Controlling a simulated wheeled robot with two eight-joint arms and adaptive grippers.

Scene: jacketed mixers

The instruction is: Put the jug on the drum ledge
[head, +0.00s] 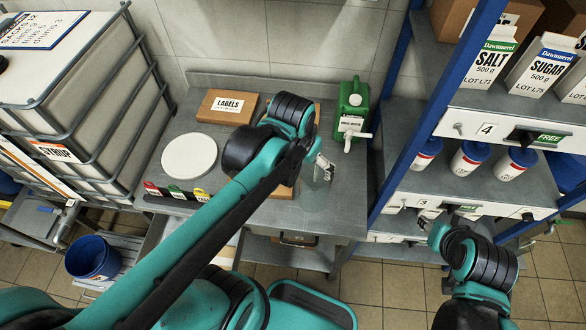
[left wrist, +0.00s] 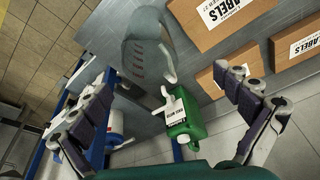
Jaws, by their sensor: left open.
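A clear jug (head: 317,178) with a handle stands on the grey metal bench, partly hidden in the head view by my left gripper (head: 323,165). The left wrist view shows the jug (left wrist: 146,60) more fully, with graduation marks on its side. My left gripper (left wrist: 172,78) is open and empty; its fingers are spread, with the jug beyond them, apart from it as far as I can tell. My right gripper (head: 432,223) is in front of the shelf at the right; its jaws are too small to read. I cannot identify a drum ledge.
A green container (head: 355,100) stands behind the jug on the bench (head: 335,215). A LABELS box (head: 227,107), a white round disc (head: 189,156) and small coloured tags are to the left. A blue-posted shelf (head: 450,90) borders the right; a caged tank (head: 80,90) borders the left.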

